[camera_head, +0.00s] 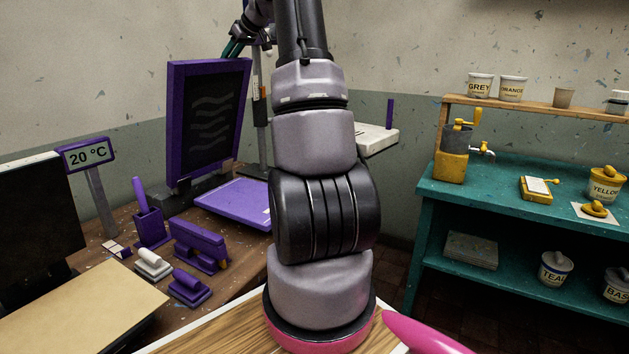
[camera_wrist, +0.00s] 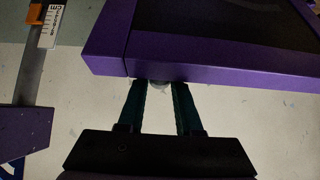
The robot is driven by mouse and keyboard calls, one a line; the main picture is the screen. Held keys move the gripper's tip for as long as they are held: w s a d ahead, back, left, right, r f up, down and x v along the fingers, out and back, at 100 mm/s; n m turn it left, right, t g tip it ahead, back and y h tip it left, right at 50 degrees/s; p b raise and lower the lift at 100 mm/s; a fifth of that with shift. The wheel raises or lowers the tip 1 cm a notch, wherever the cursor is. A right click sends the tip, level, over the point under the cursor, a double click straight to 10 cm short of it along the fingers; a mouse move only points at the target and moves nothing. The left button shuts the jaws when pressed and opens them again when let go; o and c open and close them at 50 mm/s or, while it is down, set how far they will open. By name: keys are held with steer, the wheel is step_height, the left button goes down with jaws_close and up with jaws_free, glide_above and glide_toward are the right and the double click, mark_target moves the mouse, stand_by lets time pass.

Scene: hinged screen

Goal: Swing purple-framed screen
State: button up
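The purple-framed screen (camera_head: 207,118) stands upright on a dark base at the back of the left bench in the head view. It has a dark panel with wavy grey lines. Its purple frame edge (camera_wrist: 200,74) crosses the top of the wrist view. My gripper (camera_head: 232,47) is at the screen's top right edge in the head view. In the wrist view, the two dark teal fingers of my gripper (camera_wrist: 159,88) are apart, with their tips at the frame edge. A small pale round thing (camera_wrist: 160,85) shows between the tips; I cannot tell whether they touch it.
A post with a scale (camera_head: 260,105) stands right behind the screen. A flat purple plate (camera_head: 236,201) lies in front of it. A teal shelf (camera_head: 520,200) stands right.

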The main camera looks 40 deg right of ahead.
steer(key=shift+r, duration=0.15)
jaws_close()
steer(key=shift+s+d, duration=0.1)
steer(key=shift+s+d+f, duration=0.2)
steer(key=shift+s, duration=0.4)
steer(key=s+d+f, duration=0.3)
steer(key=s+f, duration=0.1)
steer(key=s, duration=0.5)
steer(key=shift+s+d, duration=0.15)
steer(key=shift+s, duration=0.05)
steer(key=s+d+f, duration=0.3)
steer(key=s+f, duration=0.4)
steer(key=s, duration=0.2)
steer(key=shift+d+f, duration=0.15)
steer(key=shift+f, duration=0.15)
steer(key=shift+s, duration=0.1)
